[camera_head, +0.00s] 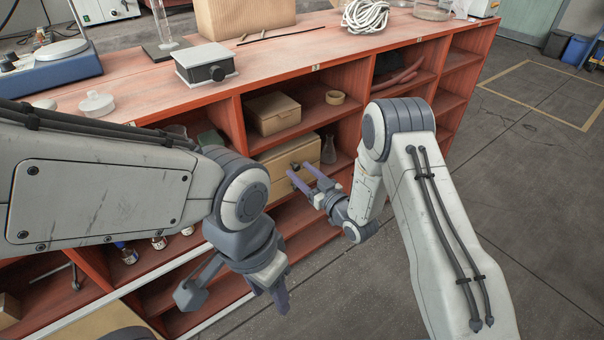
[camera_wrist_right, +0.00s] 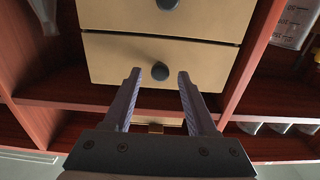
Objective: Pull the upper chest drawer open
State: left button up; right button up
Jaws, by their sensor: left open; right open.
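The small wooden chest (camera_head: 273,160) stands in a middle shelf compartment, with two pale drawers and dark round knobs. The right wrist view seems upside down, so the nearer drawer front (camera_wrist_right: 115,58) looks like the upper one and the other front (camera_wrist_right: 215,18) the lower one. Both drawers look shut. My right gripper (camera_wrist_right: 159,72) is open, and the upper knob (camera_wrist_right: 160,74) shows between its fingertips, apparently untouched. In the head view my right gripper (camera_head: 301,172) is close in front of the chest. My left gripper (camera_head: 232,304) is open and empty, low and left of the chest.
A glass flask (camera_head: 329,150) stands right of the chest. Red shelf uprights (camera_head: 232,125) flank it. The floor to the right (camera_head: 545,200) is clear.

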jog(key=shift+w+a, duration=0.15)
jog(key=shift+c, duration=0.3)
grip_shut()
dwell(1.1)
